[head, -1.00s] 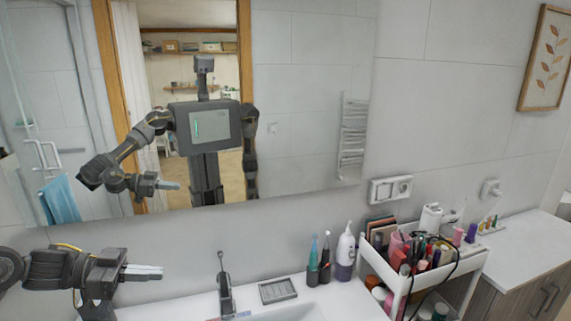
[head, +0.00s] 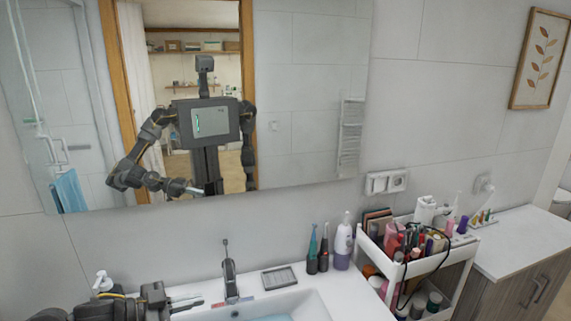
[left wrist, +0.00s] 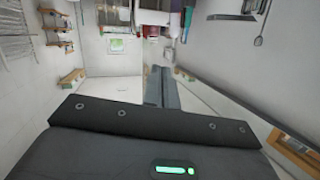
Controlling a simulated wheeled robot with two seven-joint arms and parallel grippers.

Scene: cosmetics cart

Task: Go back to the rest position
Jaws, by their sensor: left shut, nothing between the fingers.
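The mirror (head: 310,90) shows my body with the left arm bent forward and the other arm hanging down. My right gripper does not show directly.
A faucet (head: 230,275) stands at the sink (head: 320,306). A soap dish (head: 280,278), toothbrushes (head: 318,250) and a white and purple bottle (head: 343,245) stand behind it. A white cosmetics cart (head: 432,265) is at the right, beside a cabinet (head: 520,245).

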